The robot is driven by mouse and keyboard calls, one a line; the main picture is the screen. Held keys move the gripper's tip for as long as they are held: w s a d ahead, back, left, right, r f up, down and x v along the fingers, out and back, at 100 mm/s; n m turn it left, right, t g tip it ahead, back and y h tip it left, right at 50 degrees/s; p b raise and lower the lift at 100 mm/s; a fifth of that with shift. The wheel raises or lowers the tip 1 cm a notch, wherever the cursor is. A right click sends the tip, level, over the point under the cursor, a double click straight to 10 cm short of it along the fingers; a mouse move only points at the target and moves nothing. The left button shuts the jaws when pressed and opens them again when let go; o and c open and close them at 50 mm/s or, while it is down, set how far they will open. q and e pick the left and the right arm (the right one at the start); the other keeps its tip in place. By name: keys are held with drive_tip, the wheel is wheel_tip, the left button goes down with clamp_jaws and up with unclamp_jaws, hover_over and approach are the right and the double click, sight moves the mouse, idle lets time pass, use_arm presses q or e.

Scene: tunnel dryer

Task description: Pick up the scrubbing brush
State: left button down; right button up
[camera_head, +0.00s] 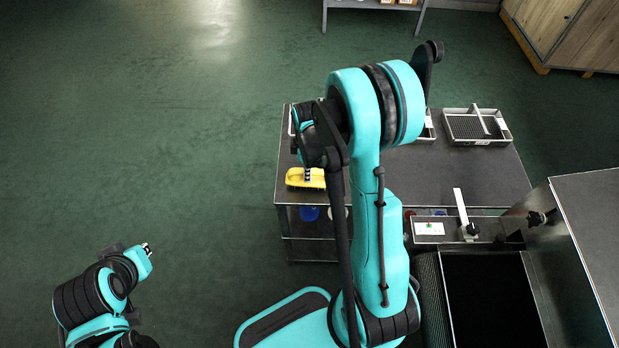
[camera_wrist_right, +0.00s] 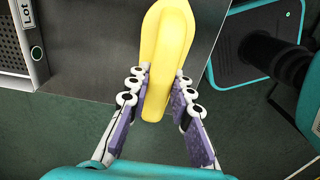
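The yellow scrubbing brush (camera_head: 305,179) is at the left front of the dark table, below my right gripper (camera_head: 309,166). In the right wrist view, the brush (camera_wrist_right: 165,50) runs lengthwise away from the camera. The two fingers of my right gripper (camera_wrist_right: 160,85) stand on either side of its nearer, narrower part, with no clear gap to be seen. The brush's underside is hidden there, and I cannot tell whether it rests on the table. My left gripper (camera_head: 147,248) is far to the left over bare floor, small, its fingers unclear.
The dark table (camera_head: 460,175) has grey trays (camera_head: 478,127) along its back edge; my right arm covers part of it. A lower shelf holds blue and red items. A metal machine with a dark opening (camera_head: 490,300) stands at front right. The floor at left is clear.

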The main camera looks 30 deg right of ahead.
drive_tip(key=shift+r, duration=0.1)
clamp_jaws()
drive_tip(key=shift+r, duration=0.35)
drive_tip(key=r, duration=0.1)
drive_tip(key=r+p, duration=0.2)
drive_tip(key=r, duration=0.1)
drive_tip(key=shift+s+d, duration=0.1)
drive_tip(key=shift+d, duration=0.2)
drive_tip(key=s+d+r+p, duration=0.2)
drive_tip(key=s+d+r, duration=0.3)
drive_tip(key=d, duration=0.5)
drive_tip(key=shift+r+p, duration=0.35)
drive_tip(key=shift+r, duration=0.2)
drive_tip(key=shift+a, duration=0.1)
